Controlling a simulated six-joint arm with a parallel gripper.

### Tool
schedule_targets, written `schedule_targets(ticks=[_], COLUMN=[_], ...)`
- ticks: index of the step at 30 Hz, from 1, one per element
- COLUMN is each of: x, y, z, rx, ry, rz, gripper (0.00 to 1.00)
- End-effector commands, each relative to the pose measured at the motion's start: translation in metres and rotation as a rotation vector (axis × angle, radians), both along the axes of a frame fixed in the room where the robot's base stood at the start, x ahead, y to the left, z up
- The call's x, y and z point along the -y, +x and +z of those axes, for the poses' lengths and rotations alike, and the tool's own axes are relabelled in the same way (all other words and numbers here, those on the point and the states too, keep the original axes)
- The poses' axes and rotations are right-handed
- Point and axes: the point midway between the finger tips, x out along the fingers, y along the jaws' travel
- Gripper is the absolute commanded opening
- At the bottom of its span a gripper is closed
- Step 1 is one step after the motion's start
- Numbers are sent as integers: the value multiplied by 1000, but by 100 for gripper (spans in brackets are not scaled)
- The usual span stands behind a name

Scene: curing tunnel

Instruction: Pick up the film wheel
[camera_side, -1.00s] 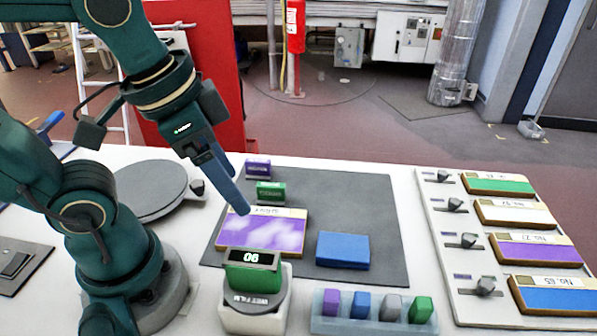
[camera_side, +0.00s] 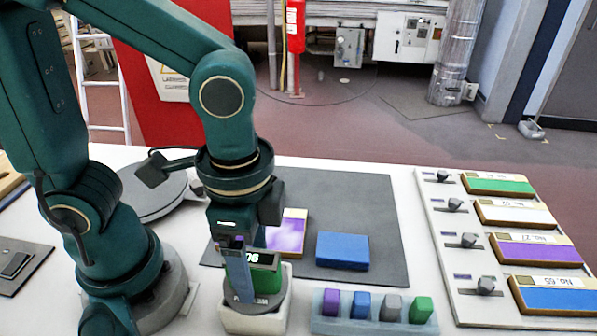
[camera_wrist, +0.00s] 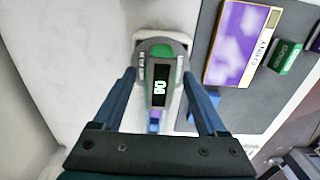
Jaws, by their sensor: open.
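The film wheel is a grey disc marked with film lettering, with a green block (camera_side: 266,258) on top that carries a lit number display. It sits upright on a white stand (camera_side: 272,320) in the side view. In the wrist view the film wheel (camera_wrist: 161,52) lies between my two blue fingers. My gripper (camera_side: 240,292) is open and points down over it, one finger in front of the block in the side view. The wrist view shows my gripper (camera_wrist: 158,74) with a finger on each side; contact cannot be told. My finger hides part of the wheel.
A dark mat (camera_side: 373,220) behind holds a purple-faced panel (camera_side: 287,235) and a blue block (camera_side: 342,250). A rack (camera_side: 345,325) of several small coloured blocks stands just right of the stand. A board (camera_side: 450,265) with sliders and coloured panels lies far right.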

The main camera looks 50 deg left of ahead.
Motion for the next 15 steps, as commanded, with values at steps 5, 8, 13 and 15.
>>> schedule_targets(ticks=[5, 8, 13, 15], x=[0, 0, 0, 0], y=[0, 0, 0, 0], z=[-4, -3, -3, -3], rx=[0, 1, 1, 1], ry=[0, -1, -1, -1], rz=[1, 1, 1, 1], gripper=[75, 75, 25, 0])
